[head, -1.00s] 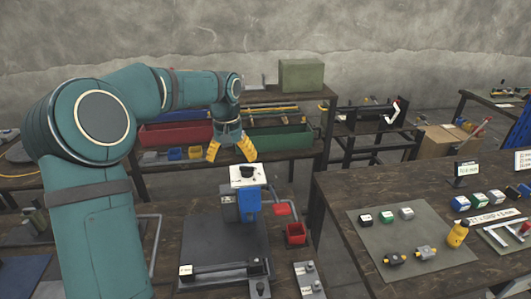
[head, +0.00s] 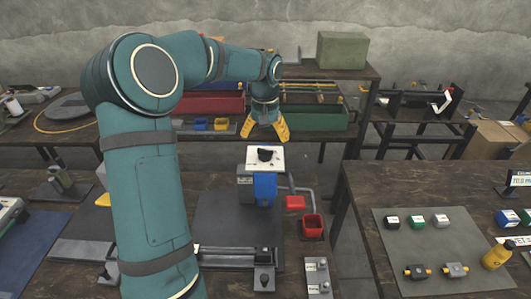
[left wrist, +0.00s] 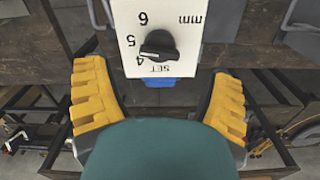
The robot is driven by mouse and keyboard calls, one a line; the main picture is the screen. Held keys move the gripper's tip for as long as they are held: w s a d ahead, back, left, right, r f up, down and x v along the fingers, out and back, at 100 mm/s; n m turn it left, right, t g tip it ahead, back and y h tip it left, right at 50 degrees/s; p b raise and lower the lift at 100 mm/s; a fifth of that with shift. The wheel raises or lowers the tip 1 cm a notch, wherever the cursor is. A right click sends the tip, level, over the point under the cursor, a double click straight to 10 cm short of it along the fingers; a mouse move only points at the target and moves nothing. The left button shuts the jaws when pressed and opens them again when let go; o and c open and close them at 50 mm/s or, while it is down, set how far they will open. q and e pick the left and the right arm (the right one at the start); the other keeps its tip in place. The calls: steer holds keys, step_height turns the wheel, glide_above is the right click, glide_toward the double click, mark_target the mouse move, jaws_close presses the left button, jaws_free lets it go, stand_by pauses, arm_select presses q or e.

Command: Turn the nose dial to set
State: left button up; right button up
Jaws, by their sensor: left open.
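The nose dial is a black knob (head: 265,154) on a white plate (head: 252,164) atop the press with a blue front (head: 264,189). In the left wrist view the knob (left wrist: 158,46) sits on the plate (left wrist: 192,45), which carries 4, 5, 6, "mm" and "SET", seen upside down. Its pointer seems to lie toward the 4 and 5 side, away from SET; the exact mark is unclear. My left gripper (head: 265,130) is open and empty, above the dial and apart from it. Its yellow fingers (left wrist: 158,80) stand either side of the knob in the wrist view. My right gripper is not seen.
A red bin (head: 312,227) and a red-padded lever (head: 295,202) stand right of the press. Red and green trays (head: 312,118) lie on the bench behind. The right table (head: 360,205) holds a mat with small blocks and a yellow bottle (head: 496,256).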

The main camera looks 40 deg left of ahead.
mark_target(265, 149)
arm_select(q)
step_height(265, 149, down, 6)
steer(key=shift+r, duration=0.15)
stand_by(0.3)
steer(key=c, duration=1.2)
